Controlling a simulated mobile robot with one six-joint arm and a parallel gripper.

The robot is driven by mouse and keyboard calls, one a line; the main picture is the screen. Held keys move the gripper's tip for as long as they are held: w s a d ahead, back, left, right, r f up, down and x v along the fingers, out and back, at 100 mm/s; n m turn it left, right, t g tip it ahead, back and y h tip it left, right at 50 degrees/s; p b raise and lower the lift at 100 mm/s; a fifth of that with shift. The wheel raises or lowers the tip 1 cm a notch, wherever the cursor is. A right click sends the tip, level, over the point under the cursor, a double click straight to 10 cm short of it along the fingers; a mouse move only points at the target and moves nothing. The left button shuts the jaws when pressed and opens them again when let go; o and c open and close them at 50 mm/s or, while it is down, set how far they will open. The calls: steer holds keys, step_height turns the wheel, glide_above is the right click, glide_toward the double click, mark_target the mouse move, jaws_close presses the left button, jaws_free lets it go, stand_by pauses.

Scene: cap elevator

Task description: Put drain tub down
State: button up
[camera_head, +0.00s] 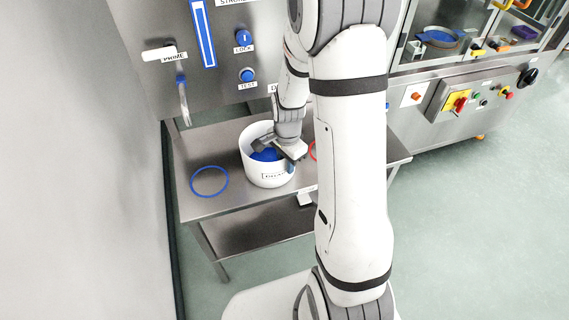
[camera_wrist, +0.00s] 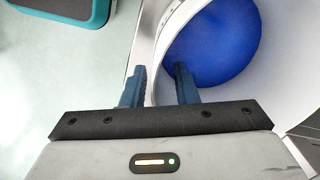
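The white drain tub (camera_head: 262,176) stands upright at the steel bench and has something blue inside. Its lettered front is partly covered. The blue contents (camera_wrist: 215,50) fill much of the tub's mouth in the wrist view. My gripper (camera_head: 287,158) is at the right front rim of the tub. In the wrist view, my gripper (camera_wrist: 160,85) has one blue finger outside the tub wall and the other inside, with the wall between them. I cannot tell whether both fingers press on the wall. The tub's base seems to be on or just above the bench top.
The steel bench (camera_head: 215,147) has a blue ring (camera_head: 209,181) left of the tub and a partly hidden red ring (camera_head: 313,150) to the right. A panel with a tap (camera_head: 183,102) rises behind. A teal-edged object (camera_wrist: 65,12) shows at the wrist view's upper left.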

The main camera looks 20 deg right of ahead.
steer(key=r, duration=1)
steer(key=shift+s+r, duration=0.2)
steer(key=shift+r, duration=0.15)
steer(key=s+a+r+n+t, duration=0.1)
steer(key=s+r+n, duration=0.4)
steer(key=s, duration=0.3)
steer(key=s+a+r+n+t, duration=0.1)
steer(key=s+a+r+n, duration=0.1)
steer(key=s+r+n, duration=0.3)
steer(key=shift+s+a+r+n, duration=0.15)
steer(key=shift+s+a+n, duration=0.05)
steer(key=shift+s+n, duration=1.5)
steer(key=shift+w, duration=0.1)
